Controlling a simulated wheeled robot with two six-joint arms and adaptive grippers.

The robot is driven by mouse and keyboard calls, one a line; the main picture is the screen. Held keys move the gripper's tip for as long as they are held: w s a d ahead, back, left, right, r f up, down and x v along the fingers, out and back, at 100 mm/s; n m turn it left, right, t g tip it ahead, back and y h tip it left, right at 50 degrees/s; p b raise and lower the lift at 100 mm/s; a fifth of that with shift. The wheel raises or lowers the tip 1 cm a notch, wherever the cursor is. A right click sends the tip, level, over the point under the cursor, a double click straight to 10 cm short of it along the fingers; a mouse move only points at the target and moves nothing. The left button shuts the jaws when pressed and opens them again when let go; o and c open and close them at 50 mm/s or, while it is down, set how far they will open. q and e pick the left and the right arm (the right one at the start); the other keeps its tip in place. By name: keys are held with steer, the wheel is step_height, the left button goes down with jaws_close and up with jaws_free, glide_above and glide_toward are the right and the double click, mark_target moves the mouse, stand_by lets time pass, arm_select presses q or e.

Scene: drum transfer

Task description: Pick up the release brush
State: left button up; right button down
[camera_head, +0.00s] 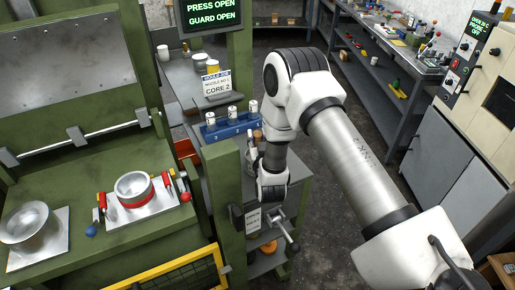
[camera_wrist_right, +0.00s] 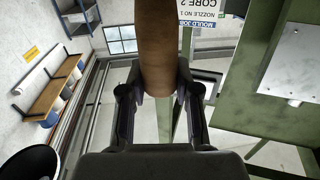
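The release brush shows as a thick brown cylindrical handle (camera_wrist_right: 158,55) in the right wrist view. It runs from the top edge down between my right gripper's fingers (camera_wrist_right: 160,88). Both finger pads lie against the sides of the handle, with no clear gap. The brush's other end is out of that view. In the head view my right gripper (camera_head: 252,152) is beside the green press post, by the blue rack, largely hidden by my own wrist. A small brown piece (camera_head: 258,135) shows there. My left gripper is in neither view.
A blue rack (camera_head: 228,127) with white-topped containers stands on the grey bench left of my right arm. The green press post (camera_head: 226,190) is close by. A ring-shaped mould part (camera_head: 134,187) and a metal bowl (camera_head: 30,224) sit on the press. Open floor lies behind my arm.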

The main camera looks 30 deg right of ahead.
steer(key=shift+w+f, duration=0.1)
steer(key=shift+r, duration=0.25)
step_height(320, 180, up, 10)
steer(key=b, duration=0.2)
steer(key=shift+f+b, duration=0.15)
steer(key=shift+b, duration=0.25)
steer(key=shift+f, duration=0.1)
